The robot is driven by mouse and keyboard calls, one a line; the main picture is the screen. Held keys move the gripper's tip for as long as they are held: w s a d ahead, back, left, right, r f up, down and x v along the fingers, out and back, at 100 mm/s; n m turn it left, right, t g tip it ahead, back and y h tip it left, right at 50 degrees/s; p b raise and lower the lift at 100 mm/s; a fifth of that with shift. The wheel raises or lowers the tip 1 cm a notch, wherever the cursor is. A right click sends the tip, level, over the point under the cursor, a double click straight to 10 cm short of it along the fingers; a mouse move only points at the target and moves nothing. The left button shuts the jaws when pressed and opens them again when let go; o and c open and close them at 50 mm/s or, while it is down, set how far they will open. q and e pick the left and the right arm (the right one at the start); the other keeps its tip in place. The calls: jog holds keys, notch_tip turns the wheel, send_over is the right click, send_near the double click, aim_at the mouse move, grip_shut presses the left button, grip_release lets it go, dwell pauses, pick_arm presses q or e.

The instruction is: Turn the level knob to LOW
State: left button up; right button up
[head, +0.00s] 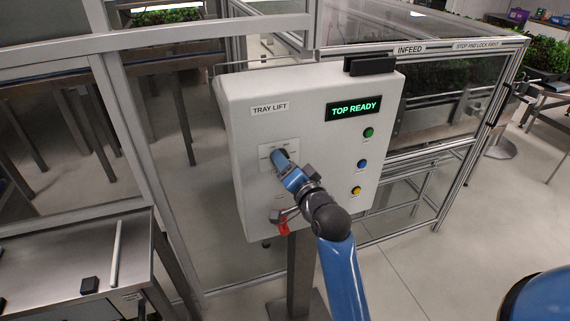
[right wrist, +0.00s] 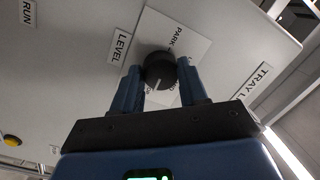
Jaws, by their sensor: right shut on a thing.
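The level knob (right wrist: 159,68) is a round black knob on a white plate (right wrist: 186,38) on the tray lift panel. In the right wrist view its white pointer line faces the bottom of the picture. PARK shows at the plate's upper right; other plate lettering is partly covered by the fingers. A LEVEL label (right wrist: 122,46) sits left of the plate. My right gripper (right wrist: 160,80) is shut on the knob, one blue finger on each side. In the head view my right gripper (head: 281,159) covers the knob, and the panel (head: 310,170) faces me. My left gripper is out of view.
The panel has a TOP READY display (head: 354,108), a green button (head: 369,132), a blue button (head: 362,163) and a yellow button (head: 356,190). A red item (head: 284,227) hangs below the gripper. A metal table (head: 70,265) stands at left; framed clear guarding surrounds the panel.

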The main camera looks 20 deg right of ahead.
jog(key=n+h+p, duration=0.1)
jog(key=n+p, duration=0.1)
jog(key=n, duration=0.5)
jog(key=n+h+p, duration=0.1)
jog(key=n, duration=0.6)
jog(key=n+g+h+p, duration=0.1)
jog(key=n+p, duration=0.1)
jog(key=n, duration=0.5)
jog(key=shift+r+p, duration=0.25)
jog(key=shift+p, duration=0.1)
jog(key=shift+n, duration=0.3)
jog(key=o, duration=1.1)
jog(key=shift+f, duration=0.1)
jog(key=shift+c, duration=0.2)
